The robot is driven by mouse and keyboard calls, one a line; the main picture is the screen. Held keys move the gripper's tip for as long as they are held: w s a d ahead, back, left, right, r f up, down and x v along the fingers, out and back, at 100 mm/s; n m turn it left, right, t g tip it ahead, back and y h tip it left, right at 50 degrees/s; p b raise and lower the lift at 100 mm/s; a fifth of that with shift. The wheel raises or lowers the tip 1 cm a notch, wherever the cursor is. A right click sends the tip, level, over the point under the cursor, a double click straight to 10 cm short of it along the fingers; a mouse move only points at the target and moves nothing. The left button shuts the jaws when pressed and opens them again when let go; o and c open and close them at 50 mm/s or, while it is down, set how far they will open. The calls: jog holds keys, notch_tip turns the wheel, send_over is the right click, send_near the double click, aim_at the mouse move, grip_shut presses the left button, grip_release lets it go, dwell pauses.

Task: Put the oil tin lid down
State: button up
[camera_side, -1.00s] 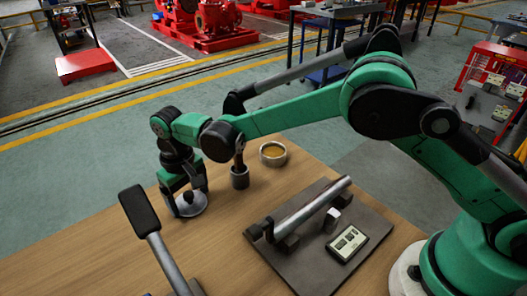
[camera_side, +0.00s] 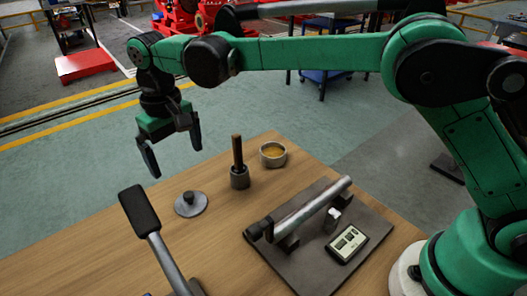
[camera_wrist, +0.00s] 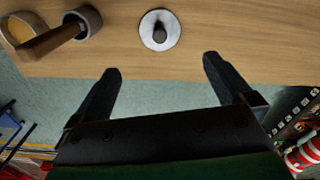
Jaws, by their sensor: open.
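The oil tin lid (camera_side: 191,205) is a grey disc with a dark knob. It lies flat on the wooden table near the table's far left edge. In the wrist view the lid (camera_wrist: 160,30) lies beyond my fingertips, apart from them. My gripper (camera_side: 176,160) is open and empty, raised above and behind the lid in the side view. Its two fingers also show spread apart in the wrist view (camera_wrist: 162,72). An open round tin (camera_side: 273,154) with amber contents, perhaps the oil tin, stands at the far edge of the table.
A dark cup holding a brown-handled tool (camera_side: 239,176) stands between the lid and the tin. A dark plate (camera_side: 290,262) carries a metal bar and a small gauge box (camera_side: 346,243). A black-headed lever (camera_side: 140,210) rises at the front left. Bare table (camera_side: 110,245) lies left of it.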

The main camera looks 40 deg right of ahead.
jog(key=s+d+r+m+t, duration=0.1)
jog(key=s+d+r+t, duration=0.15)
jog(key=d, duration=0.35)
jog(key=s+d+r+t, duration=0.1)
jog(key=s+d+r, duration=0.1)
jog(key=d+r, duration=0.25)
jog(key=s+d+f+m+t, duration=0.1)
jog(key=s+d+f+t, duration=0.2)
jog(key=s+d, duration=0.6)
jog(key=shift+s+d+f+m+t, duration=0.3)
jog(key=shift+s+f+t, duration=0.1)
jog(key=shift+f, duration=0.3)
